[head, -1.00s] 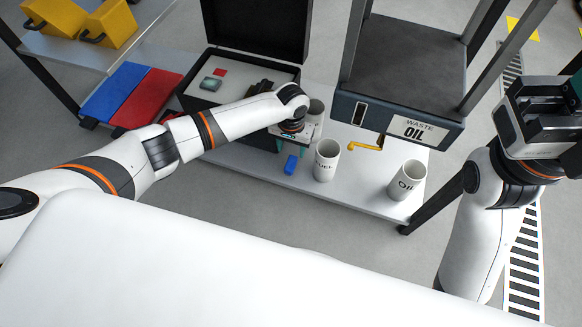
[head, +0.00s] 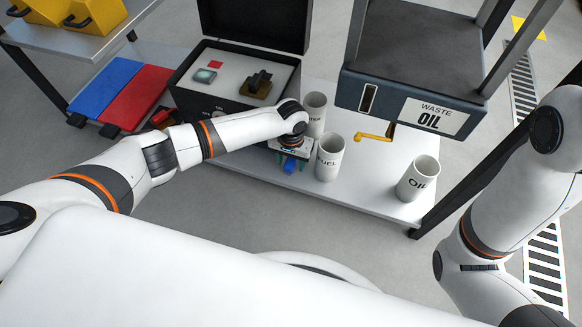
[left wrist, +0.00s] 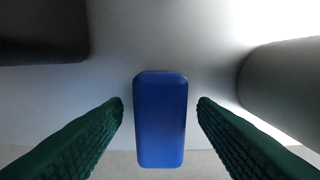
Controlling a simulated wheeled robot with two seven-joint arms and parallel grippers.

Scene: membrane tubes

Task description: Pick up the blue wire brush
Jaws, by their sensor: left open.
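The blue wire brush (head: 290,167) lies on the light shelf in front of the black case, partly hidden by my left gripper. In the left wrist view, the brush (left wrist: 160,120) is a plain blue rounded block, lengthwise between the fingers. My left gripper (head: 291,162) is over the brush. It is open, with one green finger on each side and a gap between each finger and the brush. My right arm shows at the right, but its gripper is out of view.
The black case (head: 238,118) is close behind the gripper. The waste oil box (head: 400,95) has a yellow handle (head: 373,137).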

